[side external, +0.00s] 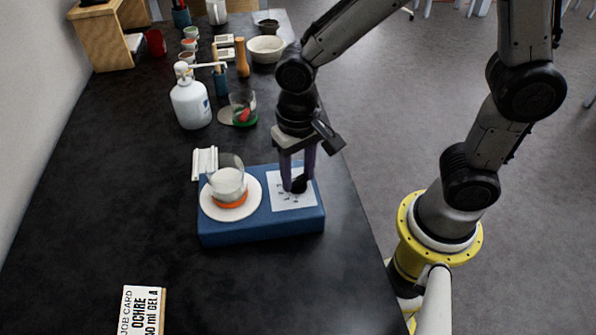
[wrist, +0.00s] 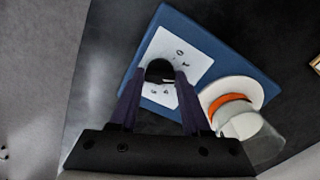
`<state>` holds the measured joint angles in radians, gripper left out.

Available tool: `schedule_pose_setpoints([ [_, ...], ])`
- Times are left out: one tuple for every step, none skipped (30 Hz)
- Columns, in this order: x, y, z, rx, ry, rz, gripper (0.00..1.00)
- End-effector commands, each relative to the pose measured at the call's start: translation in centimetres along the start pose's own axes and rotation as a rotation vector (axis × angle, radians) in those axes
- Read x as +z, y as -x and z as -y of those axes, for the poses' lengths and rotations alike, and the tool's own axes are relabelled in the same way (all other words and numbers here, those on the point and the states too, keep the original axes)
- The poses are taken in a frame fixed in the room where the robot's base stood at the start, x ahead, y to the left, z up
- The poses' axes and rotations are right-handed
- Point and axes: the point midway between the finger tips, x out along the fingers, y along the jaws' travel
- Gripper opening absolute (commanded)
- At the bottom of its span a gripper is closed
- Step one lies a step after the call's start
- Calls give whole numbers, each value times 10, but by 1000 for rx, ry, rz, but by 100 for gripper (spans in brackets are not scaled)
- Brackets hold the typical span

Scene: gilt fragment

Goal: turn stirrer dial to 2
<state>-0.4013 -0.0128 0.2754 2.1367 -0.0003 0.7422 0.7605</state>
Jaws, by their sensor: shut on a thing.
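The stirrer (side external: 262,231) is a blue box on the dark bench, with a white round plate (side external: 246,208) on its left and a white dial panel (side external: 283,204) on its right. The black dial (side external: 299,185) stands on that panel, and it also shows in the wrist view (wrist: 158,70). My gripper (side external: 297,181) points down over the panel with its purple fingers shut on the dial. Some panel numbers show, but the fingers hide part of the scale, and I cannot tell which number the dial points to. A glass beaker (side external: 226,172) with white contents and an orange band stands on the plate.
A white bottle (side external: 191,105) and a glass with red and green contents (side external: 243,110) stand behind the stirrer. A job card (side external: 141,311) lies at the front left. Bowls, jars and a wooden shelf (side external: 100,38) fill the back. The bench left of the stirrer is clear.

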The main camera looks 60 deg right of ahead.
Motion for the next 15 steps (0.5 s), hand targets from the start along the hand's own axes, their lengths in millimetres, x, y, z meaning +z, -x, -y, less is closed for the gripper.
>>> schedule_pose_setpoints([
  [0, 0, 0, 0, -28, 1, 0],
  [0, 0, 0, 0, -45, 1, 0],
  [0, 0, 0, 0, -64, 1, 0],
  [0, 0, 0, 0, -78, 1, 0],
  [0, 0, 0, 0, -90, 1, 0],
  [0, 0, 0, 0, -106, 1, 0],
  [0, 0, 0, 0, -115, 1, 0],
  [0, 0, 0, 0, -125, 1, 0],
  [0, 0, 0, 0, -135, 1, 0],
  [0, 0, 0, 0, -141, 1, 0],
  [0, 0, 0, 0, -146, 1, 0],
  [0, 0, 0, 0, -153, 1, 0],
  [0, 0, 0, 0, -157, 1, 0],
  [0, 0, 0, 0, -160, 1, 0],
  [0, 0, 0, 0, -163, 1, 0],
])
